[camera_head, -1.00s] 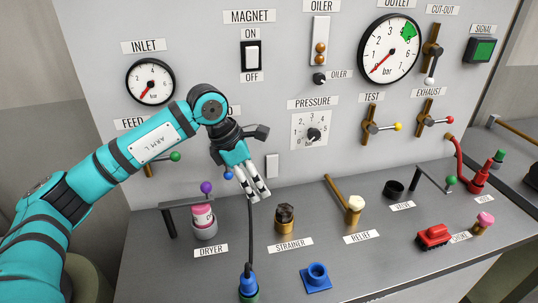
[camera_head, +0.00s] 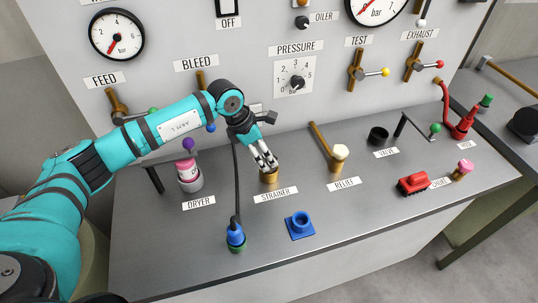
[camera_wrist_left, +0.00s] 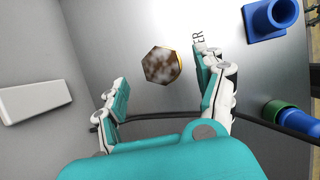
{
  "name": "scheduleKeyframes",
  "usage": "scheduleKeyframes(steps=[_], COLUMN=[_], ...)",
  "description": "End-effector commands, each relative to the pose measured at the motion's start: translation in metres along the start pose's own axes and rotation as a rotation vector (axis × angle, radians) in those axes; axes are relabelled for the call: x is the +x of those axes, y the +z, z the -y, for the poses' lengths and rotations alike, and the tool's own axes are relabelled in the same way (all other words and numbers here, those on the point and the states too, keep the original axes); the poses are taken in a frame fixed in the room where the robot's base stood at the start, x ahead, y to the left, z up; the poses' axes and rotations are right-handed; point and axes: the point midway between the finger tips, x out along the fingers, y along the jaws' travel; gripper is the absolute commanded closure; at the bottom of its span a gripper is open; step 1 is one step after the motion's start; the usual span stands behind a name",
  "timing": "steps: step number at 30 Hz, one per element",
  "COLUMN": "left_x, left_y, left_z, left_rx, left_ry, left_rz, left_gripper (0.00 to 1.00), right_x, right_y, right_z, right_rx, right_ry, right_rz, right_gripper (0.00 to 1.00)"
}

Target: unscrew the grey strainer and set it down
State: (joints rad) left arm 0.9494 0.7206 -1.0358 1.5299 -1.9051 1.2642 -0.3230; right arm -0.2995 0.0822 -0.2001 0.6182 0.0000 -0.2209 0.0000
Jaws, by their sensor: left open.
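The strainer (camera_head: 269,179) stands upright on the grey bench behind its STRAINER label. Its body is brass-coloured, and my left gripper hides most of its top in the head view. In the left wrist view the strainer's six-sided top (camera_wrist_left: 162,65) is mottled brown and grey with a gold rim. My left gripper (camera_head: 265,165) is open just above the strainer and points down at it. In the wrist view the top lies between the two spread fingers, with gaps on both sides; I cannot tell whether the tips reach down beside it. My right gripper is in no view.
A black cable (camera_head: 236,185) hangs left of the strainer to a blue-green plug (camera_head: 236,238). A blue socket (camera_head: 300,224) stands in front. The pink-topped dryer (camera_head: 188,175) is left, the relief fitting (camera_head: 339,158) right. The front bench surface is mostly clear.

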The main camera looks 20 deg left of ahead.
Motion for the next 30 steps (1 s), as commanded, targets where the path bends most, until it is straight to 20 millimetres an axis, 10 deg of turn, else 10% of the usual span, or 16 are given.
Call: scheduleKeyframes(steps=[20,30], left_x=[0.047,0.046], left_y=[0.0,0.0], left_z=[0.0,0.0], left_rx=[0.0,0.0], left_ry=[0.001,0.001], left_rz=[0.001,0.001], left_gripper=[0.29,0.71], right_x=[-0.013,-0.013], right_y=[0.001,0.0], right_z=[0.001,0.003], right_rx=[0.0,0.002], right_ry=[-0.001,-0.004], right_rz=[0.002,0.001], right_gripper=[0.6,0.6])
